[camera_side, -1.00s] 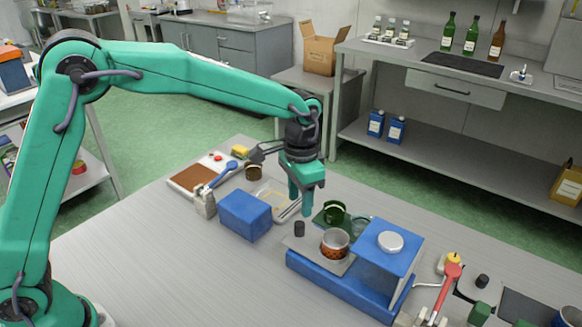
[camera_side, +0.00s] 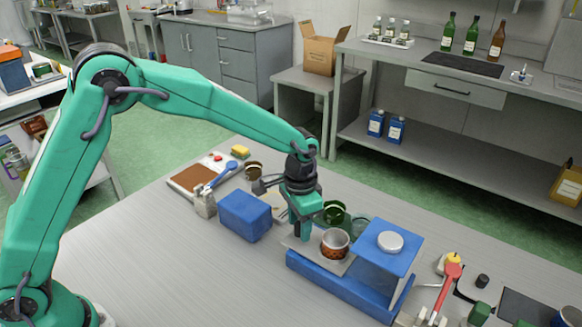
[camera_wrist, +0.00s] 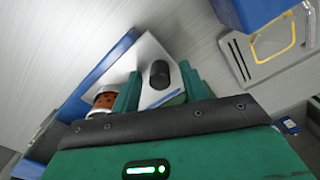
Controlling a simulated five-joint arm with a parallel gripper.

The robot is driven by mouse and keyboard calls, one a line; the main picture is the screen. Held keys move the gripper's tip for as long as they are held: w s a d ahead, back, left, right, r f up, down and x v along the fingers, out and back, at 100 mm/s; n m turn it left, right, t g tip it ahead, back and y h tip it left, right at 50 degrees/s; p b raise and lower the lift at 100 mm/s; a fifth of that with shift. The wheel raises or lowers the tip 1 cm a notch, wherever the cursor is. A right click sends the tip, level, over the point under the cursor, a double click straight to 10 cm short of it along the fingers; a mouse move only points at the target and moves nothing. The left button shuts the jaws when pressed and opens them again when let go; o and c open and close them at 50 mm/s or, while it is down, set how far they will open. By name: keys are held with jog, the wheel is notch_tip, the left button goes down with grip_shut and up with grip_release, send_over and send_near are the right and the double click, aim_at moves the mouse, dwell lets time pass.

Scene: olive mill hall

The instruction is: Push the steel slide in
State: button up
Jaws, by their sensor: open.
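The steel slide (camera_side: 322,258) is a flat plate sticking out to the left of a blue housing (camera_side: 392,262) with a silver round cap. It also shows as a pale plate in the wrist view (camera_wrist: 151,52). A metal cup with orange-brown contents (camera_side: 335,243) stands on the slide. My gripper (camera_side: 302,236) is low over the slide's outer end. In the wrist view, the slide's black knob (camera_wrist: 159,74) shows between my two green fingers (camera_wrist: 160,88), with gaps on both sides. The knob is hidden in the side view.
A blue block (camera_side: 245,216) stands left of my gripper. A green round piece (camera_side: 333,212) and a clear glass (camera_side: 359,227) stand just behind the slide. A red-handled lever (camera_side: 447,285) is right of the housing. The table's front left is clear.

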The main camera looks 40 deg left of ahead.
aim_at(329, 238)
jog(key=shift+f, duration=0.1)
jog(key=shift+c, duration=0.2)
grip_shut()
jog(key=d, duration=0.7)
jog(key=shift+d, duration=0.35)
jog(key=shift+o, duration=0.2)
grip_release()
notch_tip(329, 238, up, 8)
dwell(0.4)
